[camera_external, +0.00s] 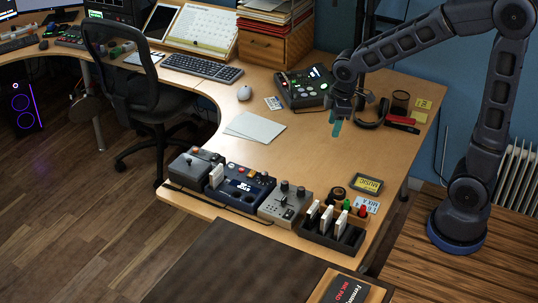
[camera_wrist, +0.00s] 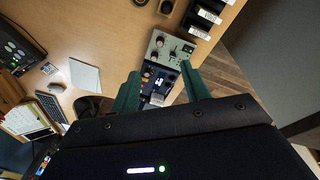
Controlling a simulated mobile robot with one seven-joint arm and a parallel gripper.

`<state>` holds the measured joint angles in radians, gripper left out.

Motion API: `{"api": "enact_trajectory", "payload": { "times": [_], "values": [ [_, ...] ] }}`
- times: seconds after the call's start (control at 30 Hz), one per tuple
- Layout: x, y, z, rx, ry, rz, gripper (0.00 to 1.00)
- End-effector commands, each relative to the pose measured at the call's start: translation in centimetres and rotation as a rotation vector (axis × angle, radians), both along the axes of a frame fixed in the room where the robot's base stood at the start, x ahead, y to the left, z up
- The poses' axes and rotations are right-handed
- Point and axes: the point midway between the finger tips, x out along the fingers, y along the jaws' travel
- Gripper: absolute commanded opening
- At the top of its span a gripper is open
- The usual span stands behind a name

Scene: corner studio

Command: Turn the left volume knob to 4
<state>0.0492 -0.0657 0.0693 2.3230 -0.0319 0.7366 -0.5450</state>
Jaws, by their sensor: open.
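A grey control box (camera_external: 286,204) with dark knobs on top stands near the front edge of the desk. It also shows in the wrist view (camera_wrist: 168,51), beyond my fingertips. Which knob is the left volume knob, and its setting, are too small to read. My gripper (camera_external: 336,128) is above the desk, behind the box and apart from it. In the wrist view my gripper (camera_wrist: 160,85) shows two green fingers spread apart with nothing held between them.
A dark blue console (camera_external: 241,185) stands left of the grey box. A black rack (camera_external: 334,232) with white cartridges is to its right. White paper sheets (camera_external: 255,126), headphones (camera_external: 371,113) and a black mixer (camera_external: 304,87) lie farther back. The middle of the desk is clear.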

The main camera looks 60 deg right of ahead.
Motion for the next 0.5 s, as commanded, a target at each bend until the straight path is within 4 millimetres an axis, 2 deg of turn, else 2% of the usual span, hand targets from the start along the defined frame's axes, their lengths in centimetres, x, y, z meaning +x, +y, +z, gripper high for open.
{"api": "enact_trajectory", "payload": {
  "times": [0.2,0.5],
  "values": [
    [3.7,0.2,-5.0,-0.007,0.060,0.119,0.46],
    [7.7,0.5,-12.6,-0.001,0.130,0.284,0.46]
  ]
}}
